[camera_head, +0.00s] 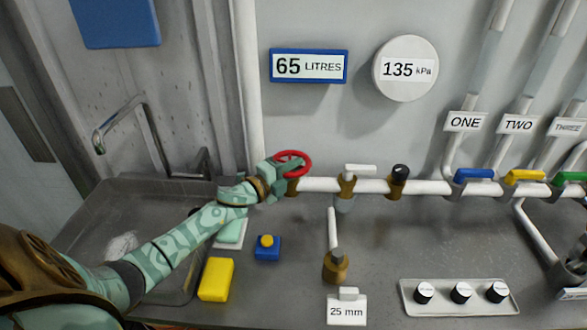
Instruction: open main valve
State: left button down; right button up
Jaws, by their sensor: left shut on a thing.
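The main valve looks to be the red handwheel (294,159) at the left end of the white horizontal pipe (320,186). My left gripper (284,169) is at the wheel and shut on it, covering its left and lower part. How far the wheel is turned cannot be told. My right gripper is not in view.
A display (308,66) reads 65 litres and a round gauge (405,68) reads 135 kPa. Blue (474,174), yellow (524,176) and green (570,178) valve handles sit on the right. A sink (75,225), a yellow block (216,279) and a knob tray (459,297) are on the counter.

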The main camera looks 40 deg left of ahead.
pick_arm(q)
jog(key=shift+f, duration=0.1)
dwell(0.6)
jog(key=c, duration=1.4)
grip_release()
jog(key=shift+o, duration=0.2)
jog(key=shift+s, duration=0.1)
jog(key=v, duration=1.6)
